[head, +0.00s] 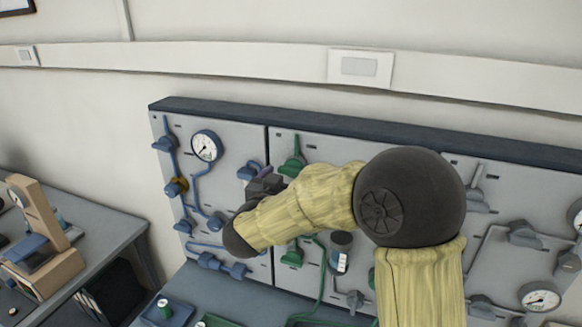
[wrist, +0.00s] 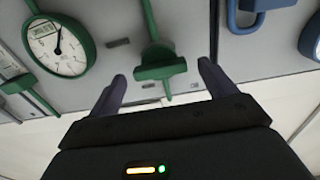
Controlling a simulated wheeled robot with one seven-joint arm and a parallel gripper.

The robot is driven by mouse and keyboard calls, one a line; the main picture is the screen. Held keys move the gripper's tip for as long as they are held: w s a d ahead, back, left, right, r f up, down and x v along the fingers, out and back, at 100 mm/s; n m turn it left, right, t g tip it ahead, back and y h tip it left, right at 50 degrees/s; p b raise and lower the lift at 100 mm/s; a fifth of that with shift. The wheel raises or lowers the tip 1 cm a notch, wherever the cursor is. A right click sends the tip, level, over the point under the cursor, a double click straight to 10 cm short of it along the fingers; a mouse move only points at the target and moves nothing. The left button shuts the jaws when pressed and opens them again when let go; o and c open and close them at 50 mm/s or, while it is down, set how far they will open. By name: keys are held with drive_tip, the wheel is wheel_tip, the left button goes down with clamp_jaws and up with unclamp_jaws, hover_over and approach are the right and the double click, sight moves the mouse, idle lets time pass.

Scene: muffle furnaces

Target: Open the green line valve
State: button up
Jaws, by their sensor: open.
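A green valve (head: 292,166) with a bar handle is near the top left of the middle panel section. In the wrist view, which looks turned over, a green valve (wrist: 160,68) has its crossbar between my fingertips, with its green pipe running up the picture. My gripper (wrist: 162,70) is open, one finger on each side of the handle, with visible gaps. Whether the fingers reach the handle's depth is unclear. In the head view my gripper (head: 262,184) is beside the upper green valve, partly hidden by my arm. A second green valve (head: 292,255) is lower on the same section.
A green-rimmed gauge (wrist: 58,44) is left of the valve in the wrist view, and a blue fitting (wrist: 246,15) is right. Blue lines and a gauge (head: 206,146) fill the left section. Grey valves (head: 525,234) are on the right section. A bench (head: 225,295) runs below.

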sight(290, 174)
drive_tip(key=shift+x, duration=1.5)
drive_tip(key=c, duration=1)
